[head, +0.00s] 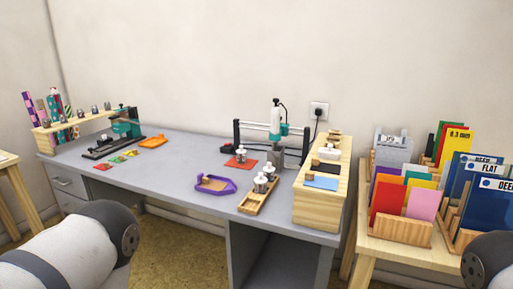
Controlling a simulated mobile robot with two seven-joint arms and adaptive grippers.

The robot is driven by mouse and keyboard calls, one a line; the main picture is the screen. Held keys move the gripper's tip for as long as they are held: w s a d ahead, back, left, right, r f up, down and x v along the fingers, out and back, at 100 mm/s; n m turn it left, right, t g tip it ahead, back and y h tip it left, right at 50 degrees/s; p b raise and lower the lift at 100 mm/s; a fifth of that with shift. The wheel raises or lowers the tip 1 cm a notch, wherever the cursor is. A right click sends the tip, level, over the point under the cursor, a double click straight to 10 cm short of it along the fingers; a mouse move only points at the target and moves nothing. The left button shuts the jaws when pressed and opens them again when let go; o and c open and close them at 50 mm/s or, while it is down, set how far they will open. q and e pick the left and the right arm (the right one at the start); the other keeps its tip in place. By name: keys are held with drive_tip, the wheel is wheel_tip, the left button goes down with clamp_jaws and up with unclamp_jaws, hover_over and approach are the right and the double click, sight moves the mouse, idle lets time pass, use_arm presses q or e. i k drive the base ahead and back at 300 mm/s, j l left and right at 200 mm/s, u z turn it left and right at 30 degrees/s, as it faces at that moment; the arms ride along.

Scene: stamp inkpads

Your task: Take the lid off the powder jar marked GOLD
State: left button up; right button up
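Small jars with white tops stand on the grey desk, but I cannot read a GOLD mark on any of them. Two of these jars, a front one (260,184) and one behind it (268,173), stand in a wooden tray (251,207). Another similar small item (240,156) stands on an orange-red square pad (236,163). Whether each white top is a separate lid is too small to tell. Parts of my arms show at the lower left and lower right corners. Neither gripper is in view.
The grey desk (180,180) has a purple tray (214,186), a black-framed machine (276,120) and a wooden box (318,208) at its right end. An orange tray (153,141) lies at left. Coloured boards (388,197) stand in racks at right. The desk's left-middle is mostly clear.

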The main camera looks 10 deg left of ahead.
sight(240, 151)
drive_tip(key=i+j+z, duration=0.1)
drive_tip(key=j+z, duration=0.3)
drive_tip(key=j, duration=0.3)
drive_tip(key=j+z, duration=0.4)
drive_tip(key=j, duration=0.3)
